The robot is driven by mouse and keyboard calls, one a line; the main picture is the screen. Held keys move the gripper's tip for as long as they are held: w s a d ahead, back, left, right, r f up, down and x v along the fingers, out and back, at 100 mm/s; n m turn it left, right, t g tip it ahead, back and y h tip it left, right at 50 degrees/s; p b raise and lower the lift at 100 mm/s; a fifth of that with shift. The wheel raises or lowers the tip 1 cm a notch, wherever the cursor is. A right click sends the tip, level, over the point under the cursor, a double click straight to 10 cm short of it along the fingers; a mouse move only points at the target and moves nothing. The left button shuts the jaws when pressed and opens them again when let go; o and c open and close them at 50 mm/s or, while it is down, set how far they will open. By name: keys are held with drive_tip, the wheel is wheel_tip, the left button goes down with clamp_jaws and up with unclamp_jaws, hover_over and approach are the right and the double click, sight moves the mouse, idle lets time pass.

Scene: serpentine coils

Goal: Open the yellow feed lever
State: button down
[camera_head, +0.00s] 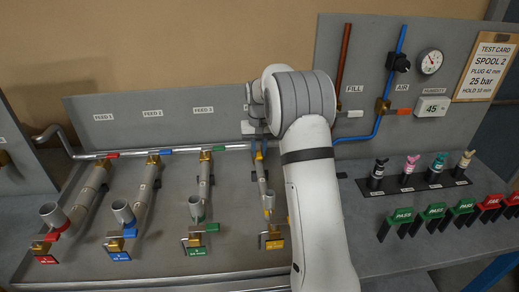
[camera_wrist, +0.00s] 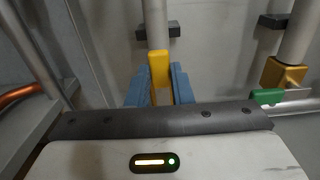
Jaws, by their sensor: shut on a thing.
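The yellow feed lever (camera_wrist: 158,64) stands upright in the middle of the wrist view. My gripper (camera_wrist: 160,76) has its two blue fingers on either side of it and is shut on it. In the head view my gripper (camera_head: 259,146) is at the upper end of the fourth coil line, by the supply pipe. My own arm and wrist hide the lever and its valve there, so its angle is hard to tell. A lower yellow lever (camera_head: 274,244) sits at the foot of the same line.
The green lever (camera_wrist: 267,97) and its brass valve (camera_wrist: 284,73) are close on the right in the wrist view. A copper pipe (camera_wrist: 18,94) is at the left. The head view also shows the red feed lever (camera_head: 112,155), blue feed lever (camera_head: 165,152) and several plugs.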

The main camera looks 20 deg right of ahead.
sight(259, 154)
drive_tip(key=shift+s+f, duration=0.25)
drive_tip(key=shift+f, duration=0.05)
drive_tip(key=c, duration=1.3)
unclamp_jaws()
drive_tip(key=shift+r, duration=0.2)
drive_tip(key=shift+w, duration=0.1)
drive_tip(key=shift+r+b, duration=0.35)
drive_tip(key=shift+r, duration=3.55)
drive_tip(key=shift+r, duration=0.1)
